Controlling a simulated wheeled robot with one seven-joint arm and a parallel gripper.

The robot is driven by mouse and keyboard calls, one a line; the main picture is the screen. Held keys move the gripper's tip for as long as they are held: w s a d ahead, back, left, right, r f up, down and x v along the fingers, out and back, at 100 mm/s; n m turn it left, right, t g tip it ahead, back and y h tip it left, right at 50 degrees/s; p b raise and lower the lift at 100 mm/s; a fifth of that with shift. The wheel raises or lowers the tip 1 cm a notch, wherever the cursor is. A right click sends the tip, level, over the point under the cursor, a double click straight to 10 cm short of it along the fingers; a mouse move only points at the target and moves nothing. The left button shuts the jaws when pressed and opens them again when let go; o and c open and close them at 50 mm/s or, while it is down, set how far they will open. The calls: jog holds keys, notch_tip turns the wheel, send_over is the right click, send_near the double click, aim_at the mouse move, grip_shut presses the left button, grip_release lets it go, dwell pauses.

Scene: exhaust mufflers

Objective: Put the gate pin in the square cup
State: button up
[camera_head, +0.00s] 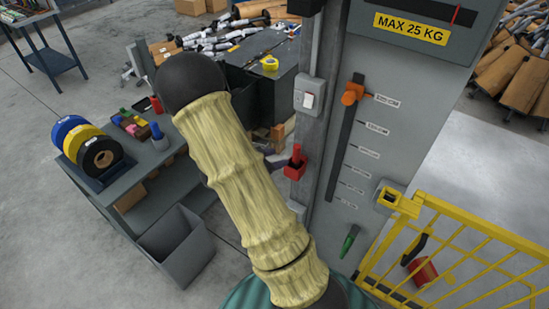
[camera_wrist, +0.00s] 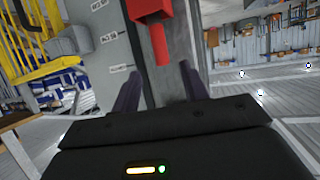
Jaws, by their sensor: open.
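A red pin (camera_head: 297,152), which looks like the gate pin, stands upright in a red box-shaped cup (camera_head: 294,171) on the grey post. In the wrist view the pin (camera_wrist: 160,46) sticks out of the red cup (camera_wrist: 151,9), with its lower part hidden inside. My gripper (camera_wrist: 159,72) is open, its two dark purple fingers apart on either side of the line of the pin, with the pin's end just beyond the fingertips. In the head view my gripper (camera_head: 275,159) is partly hidden by my arm, just left of the cup.
A yellow gate (camera_head: 450,255) with a yellow box-like bracket (camera_head: 391,198) is at the right. A green-handled item (camera_head: 350,240) is on the grey panel. A switch box (camera_head: 309,97) is above the red cup. A grey bench (camera_head: 125,170) and bin (camera_head: 176,248) are at the left.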

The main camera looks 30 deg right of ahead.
jog(key=w+a+r+n+t+y, duration=0.25)
jog(key=a+n+y, duration=0.2)
jog(key=a, duration=0.25)
jog(key=w+a+r+n+t+y, duration=0.1)
jog(key=a+n+t+y, duration=0.25)
jog(key=a+y, duration=0.3)
jog(key=s+a+r+n+g+y, duration=0.1)
jog(key=s+a+r+n+g, duration=0.1)
jog(key=s+n, duration=0.2)
jog(key=s+a+r+n+g+y, duration=0.1)
jog(key=s+a+n+g, duration=0.2)
jog(key=s, duration=0.7)
jog(key=shift+s+r+n, duration=0.35)
jog(key=shift+r+n, duration=0.05)
jog(key=shift+n, duration=0.3)
jog(key=shift+a, duration=0.1)
